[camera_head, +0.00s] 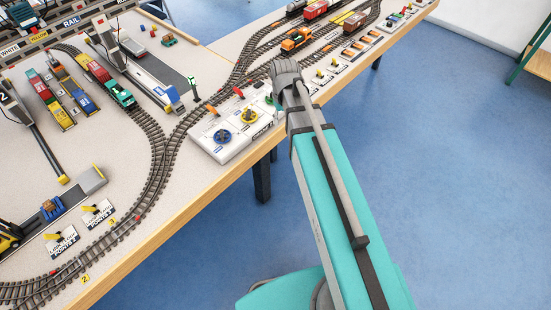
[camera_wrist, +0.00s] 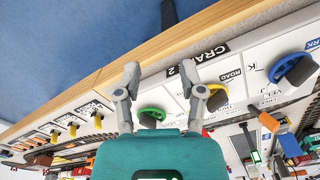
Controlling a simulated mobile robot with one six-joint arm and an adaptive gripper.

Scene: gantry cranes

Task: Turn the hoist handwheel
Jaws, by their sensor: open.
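A white crane control panel (camera_head: 212,153), lettered "CRANE 2" in the wrist view, carries three coloured handwheels. The blue handwheel (camera_head: 222,136) and yellow handwheel (camera_head: 249,116) show clearly in the head view. The green handwheel (camera_wrist: 152,112) is partly hidden by my gripper body in the wrist view. The yellow handwheel (camera_wrist: 218,97) is beside the right finger; the blue handwheel (camera_wrist: 294,70) is farther right.
Upright levers, including an orange-handled one (camera_head: 212,110), stand behind the wheels. Tracks (camera_head: 160,160), wagons and an orange locomotive (camera_head: 295,40) occupy the table. More yellow-lever panels (camera_head: 325,73) line its wooden edge (camera_head: 180,220). The blue floor (camera_head: 440,180) is clear.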

